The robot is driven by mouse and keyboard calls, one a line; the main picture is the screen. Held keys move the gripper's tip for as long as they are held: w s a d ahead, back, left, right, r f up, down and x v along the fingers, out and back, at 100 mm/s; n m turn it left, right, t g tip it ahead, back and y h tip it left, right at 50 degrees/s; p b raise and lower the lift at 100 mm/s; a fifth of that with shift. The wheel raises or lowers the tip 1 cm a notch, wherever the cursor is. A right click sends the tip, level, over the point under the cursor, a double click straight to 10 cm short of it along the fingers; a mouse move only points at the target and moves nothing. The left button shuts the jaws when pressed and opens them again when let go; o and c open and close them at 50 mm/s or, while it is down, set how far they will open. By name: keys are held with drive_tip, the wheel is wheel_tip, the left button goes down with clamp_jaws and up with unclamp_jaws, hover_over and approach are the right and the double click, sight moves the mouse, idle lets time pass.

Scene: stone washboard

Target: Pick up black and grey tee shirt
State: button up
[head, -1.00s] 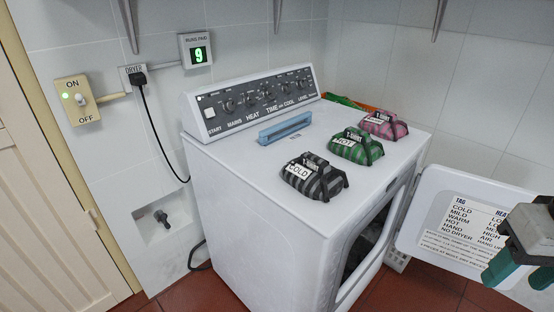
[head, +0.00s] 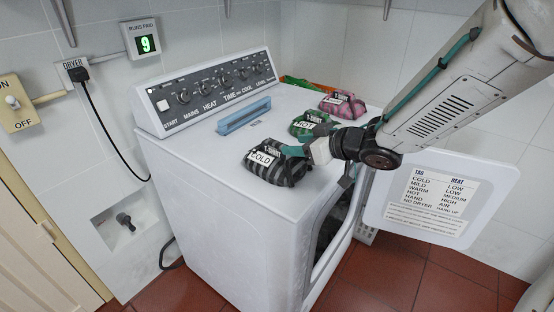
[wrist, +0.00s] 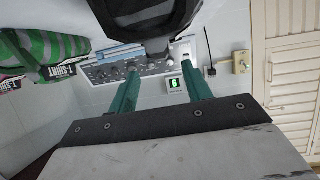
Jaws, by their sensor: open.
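The black and grey striped tee shirt (head: 268,170) lies bundled on the dryer's white top, at its front edge, with a white tag reading COLD. In the wrist view a dark bundle, apparently this shirt (wrist: 160,22), fills the top centre just past the fingertips. My gripper (head: 290,153) is at the shirt's upper right side. Its two teal fingers are spread with an empty gap between them in the wrist view (wrist: 160,72). Whether a finger touches the shirt cannot be told.
A green striped shirt (head: 302,128) tagged HOT sits close behind my gripper, partly covered by it. A pink shirt (head: 343,104) lies further back. The open dryer door (head: 430,203) stands at the right.

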sight(276, 143)
drive_tip(key=shift+a+f, duration=0.2)
drive_tip(key=shift+a, duration=0.2)
drive_tip(key=shift+y, duration=0.3)
drive_tip(key=x, duration=0.7)
drive_tip(key=shift+w+d+f, duration=0.1)
drive_tip(key=shift+w+f, duration=0.1)
drive_tip(key=shift+w, duration=0.15)
clamp_jaws()
